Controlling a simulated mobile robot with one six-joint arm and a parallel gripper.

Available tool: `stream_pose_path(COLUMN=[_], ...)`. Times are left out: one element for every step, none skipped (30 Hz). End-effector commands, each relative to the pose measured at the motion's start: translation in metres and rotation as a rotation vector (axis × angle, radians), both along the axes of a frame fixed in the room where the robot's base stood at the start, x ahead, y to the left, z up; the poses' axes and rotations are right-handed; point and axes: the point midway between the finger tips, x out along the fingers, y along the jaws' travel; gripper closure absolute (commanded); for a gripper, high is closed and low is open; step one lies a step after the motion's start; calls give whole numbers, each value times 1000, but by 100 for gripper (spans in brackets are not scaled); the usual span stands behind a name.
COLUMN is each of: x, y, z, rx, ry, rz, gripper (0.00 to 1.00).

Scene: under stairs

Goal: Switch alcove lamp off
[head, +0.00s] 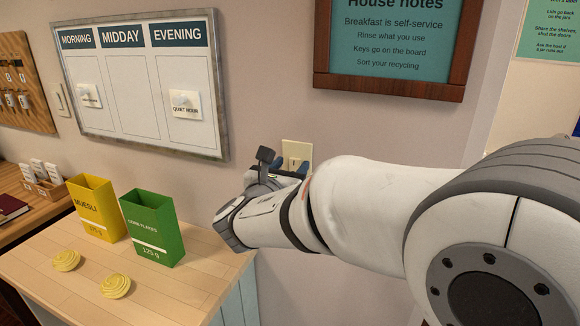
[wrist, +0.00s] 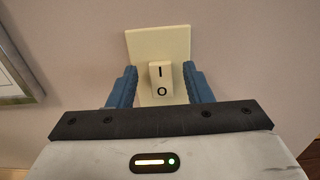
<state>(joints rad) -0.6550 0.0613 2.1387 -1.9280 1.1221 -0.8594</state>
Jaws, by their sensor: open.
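A cream switch plate (wrist: 158,45) is on the wall, with a rocker (wrist: 160,78) marked I at the top and O at the bottom. In the head view the plate (head: 297,150) shows just above my arm, its lower part hidden. My gripper (wrist: 160,78) is open in the wrist view, its blue fingers on either side of the rocker, with nothing held between them. I cannot tell whether the fingertips touch the plate. The alcove lamp is not in view.
A wooden counter (head: 150,285) holds a yellow muesli box (head: 95,208), a green corn flakes box (head: 152,228) and two yellow coiled items (head: 116,286). A framed planner board (head: 140,85) and a House notes sign (head: 395,45) hang on the wall. Another switch plate (head: 60,99) is at left.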

Motion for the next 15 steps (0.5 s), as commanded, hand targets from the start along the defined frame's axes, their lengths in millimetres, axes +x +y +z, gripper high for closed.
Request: stream_pose_path(x=[-7,-12,-19,-24,-29,-36,-41,-45,-50,-54,-57,-60,-62,-64,-65], y=[4,5,7,10,12,14,16,17,19,20,22,23,23,24,24], z=[0,0,-1,-1,-1,0,-1,-1,-1,-1,0,0,0,0,0], rx=[1,1,2,2,1,2,1,0,1,2,2,0,0,0,0], ry=[-1,-3,-2,-2,-3,-2,-1,-1,-1,-2,-2,-2,-2,-1,0], rz=[4,5,4,6,6,6,6,5,5,4,4,4,3,2,2], gripper=[55,55,55,55,55,55,55,55,55,55,55,55,55,55,55])
